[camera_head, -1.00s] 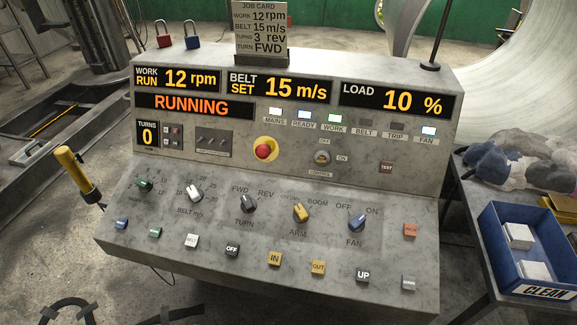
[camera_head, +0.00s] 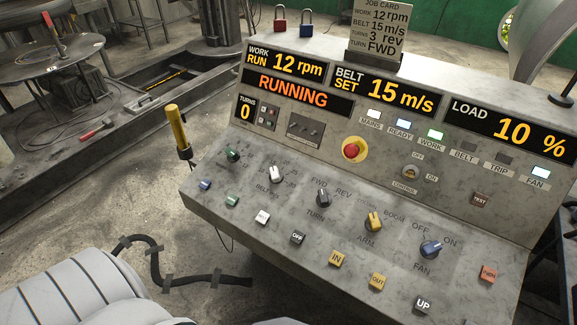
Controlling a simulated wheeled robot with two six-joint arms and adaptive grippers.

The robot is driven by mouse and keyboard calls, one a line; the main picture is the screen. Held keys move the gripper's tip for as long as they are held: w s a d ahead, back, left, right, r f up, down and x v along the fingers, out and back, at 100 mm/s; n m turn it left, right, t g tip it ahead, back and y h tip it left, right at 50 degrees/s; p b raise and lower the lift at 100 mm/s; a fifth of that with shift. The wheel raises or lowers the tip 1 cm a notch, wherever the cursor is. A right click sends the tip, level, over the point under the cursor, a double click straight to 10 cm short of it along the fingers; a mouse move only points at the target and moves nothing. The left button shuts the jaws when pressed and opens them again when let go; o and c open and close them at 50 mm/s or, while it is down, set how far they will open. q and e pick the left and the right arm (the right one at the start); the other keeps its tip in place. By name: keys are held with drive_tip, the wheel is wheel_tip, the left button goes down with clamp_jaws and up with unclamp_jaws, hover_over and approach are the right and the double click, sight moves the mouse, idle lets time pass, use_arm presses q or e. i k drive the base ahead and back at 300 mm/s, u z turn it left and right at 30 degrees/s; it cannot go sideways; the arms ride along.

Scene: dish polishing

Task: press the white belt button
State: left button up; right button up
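The white belt button (camera_head: 262,217) is a small pale square key in the front row of the grey control console (camera_head: 300,215). It sits between a green button (camera_head: 232,201) and the black OFF button (camera_head: 298,238). Nothing covers or touches it. The belt lamp (camera_head: 467,147) above is dark. The belt display (camera_head: 384,87) reads SET 15 m/s. Neither of my grippers is in view.
A red emergency stop (camera_head: 354,150) and several knobs sit above the button row. A yellow-handled lever (camera_head: 178,130) stands at the console's left. A dark cable (camera_head: 155,262) lies taped to the floor. The space over the front buttons is clear.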

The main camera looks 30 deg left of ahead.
sight(262, 218)
drive_tip(key=k, duration=0.5)
drive_tip(key=u, duration=1.25)
drive_tip(key=i, duration=0.65)
drive_tip(key=z, duration=0.2)
